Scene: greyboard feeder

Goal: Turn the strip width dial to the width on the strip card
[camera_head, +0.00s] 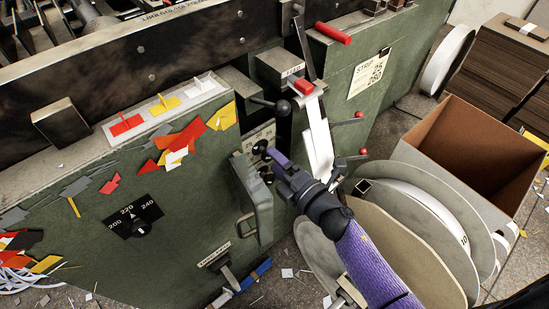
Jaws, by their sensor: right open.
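A pale scale plate (258,134) with small numbers, apparently the strip width dial's, sits in a recess of the green machine. Its lower part and any knob are largely hidden by my right gripper (270,164). That gripper is open, with its purple and dark fingers just in front of the plate's lower edge. I cannot tell whether it touches the dial. The strip card (369,74) is on the machine's right side panel, with a "STRIP" heading and a code; its width is too small to read. My left gripper is out of view.
A second black dial (140,227), marked 200, 220 and 240, is on the front panel. A green door (255,195) stands open beside my gripper. A white strip (318,135), red-knobbed levers and large reels (408,245) crowd the right. An open cardboard box (463,147) stands behind.

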